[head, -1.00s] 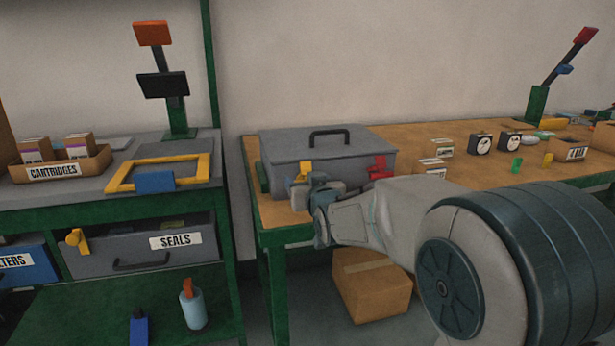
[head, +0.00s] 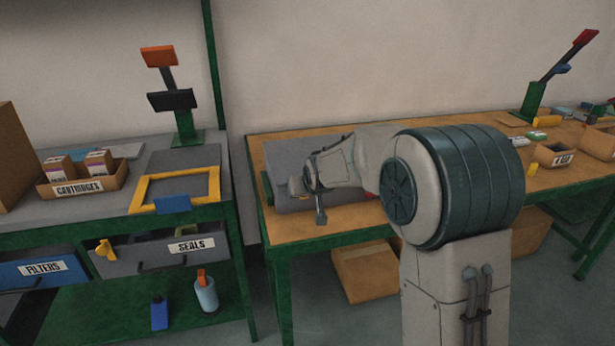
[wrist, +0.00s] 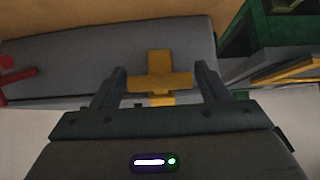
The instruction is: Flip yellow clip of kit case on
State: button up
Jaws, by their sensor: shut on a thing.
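The grey kit case (head: 285,155) stands on the wooden workbench, largely covered by my arm in the head view. It also shows in the wrist view (wrist: 75,65), where its yellow clip (wrist: 162,72) is a cross-shaped piece on the case's face. My gripper (wrist: 162,82) has one finger on each side of this clip and is shut on it. In the head view my gripper (head: 308,198) is at the front of the case, and the yellow clip is hidden there. A red clip (wrist: 16,76) lies at the left edge of the wrist view.
A green-framed shelf unit (head: 240,280) stands left of the workbench (head: 350,222), with a gap between. It bears a yellow frame (head: 140,195) and a cartridge box (head: 65,190). A cardboard box (head: 365,272) sits under the bench. The bench top behind my arm is partly hidden.

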jog(key=g+p, duration=0.1)
jog(key=p, duration=0.1)
jog(key=w+g+p, duration=0.1)
jog(key=p, duration=0.2)
jog(key=shift+a+r+g+h, duration=0.1)
jog(key=shift+r+g+h, duration=0.2)
jog(key=shift+r, duration=0.1)
jog(key=shift+f+p, duration=0.1)
jog(key=shift+p, duration=0.25)
jog(key=o, duration=0.9)
jog(key=v, duration=1.3)
jog(key=shift+r, duration=0.5)
